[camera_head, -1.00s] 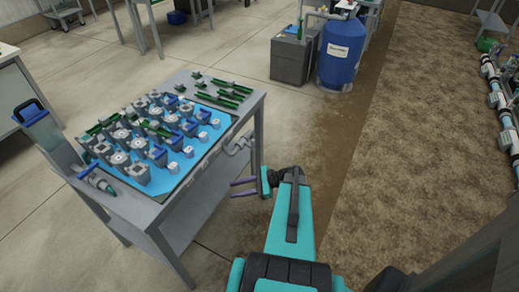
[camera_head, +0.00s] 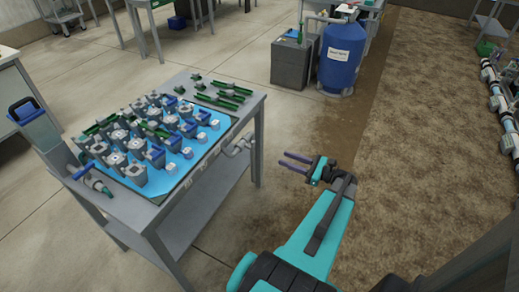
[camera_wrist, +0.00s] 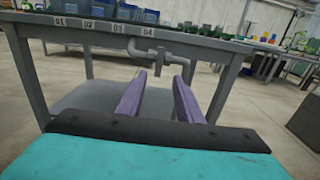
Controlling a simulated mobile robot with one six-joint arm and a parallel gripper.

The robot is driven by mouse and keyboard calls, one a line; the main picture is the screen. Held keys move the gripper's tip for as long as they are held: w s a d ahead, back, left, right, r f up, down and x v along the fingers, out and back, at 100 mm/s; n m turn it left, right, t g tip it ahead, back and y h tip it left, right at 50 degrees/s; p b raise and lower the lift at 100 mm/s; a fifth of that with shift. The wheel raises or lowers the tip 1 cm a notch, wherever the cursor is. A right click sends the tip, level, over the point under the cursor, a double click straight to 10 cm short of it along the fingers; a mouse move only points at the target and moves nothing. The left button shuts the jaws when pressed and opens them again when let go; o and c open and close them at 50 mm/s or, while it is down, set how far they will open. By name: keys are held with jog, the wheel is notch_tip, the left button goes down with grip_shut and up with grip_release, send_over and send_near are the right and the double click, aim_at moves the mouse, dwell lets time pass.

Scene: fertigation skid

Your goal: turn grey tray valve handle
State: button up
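The grey tray valve and its pipe (camera_head: 238,147) stick out from the near right edge of the workbench in the head view. In the wrist view the grey pipework (camera_wrist: 150,52) hangs below the bench edge, ahead of my fingers. The handle cannot be told clearly from the pipe, as both are grey. My gripper (camera_head: 295,162) is to the right of the valve in the head view, apart from it. Its two purple fingers, also in the wrist view (camera_wrist: 158,98), are parted with nothing between them.
The grey workbench (camera_head: 190,221) carries a blue tray (camera_head: 186,174) with several grey and blue fittings. Its edge bears number labels (camera_wrist: 89,26). A blue tank (camera_head: 341,62) stands farther back.

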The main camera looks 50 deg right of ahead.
aim_at(251, 147)
jog(key=shift+w, duration=0.1)
jog(key=p+x, duration=0.2)
jog(key=x, duration=1.1)
jog(key=shift+w, duration=0.35)
jog(key=shift+a, duration=0.1)
grip_shut()
jog(key=shift+b, duration=0.3)
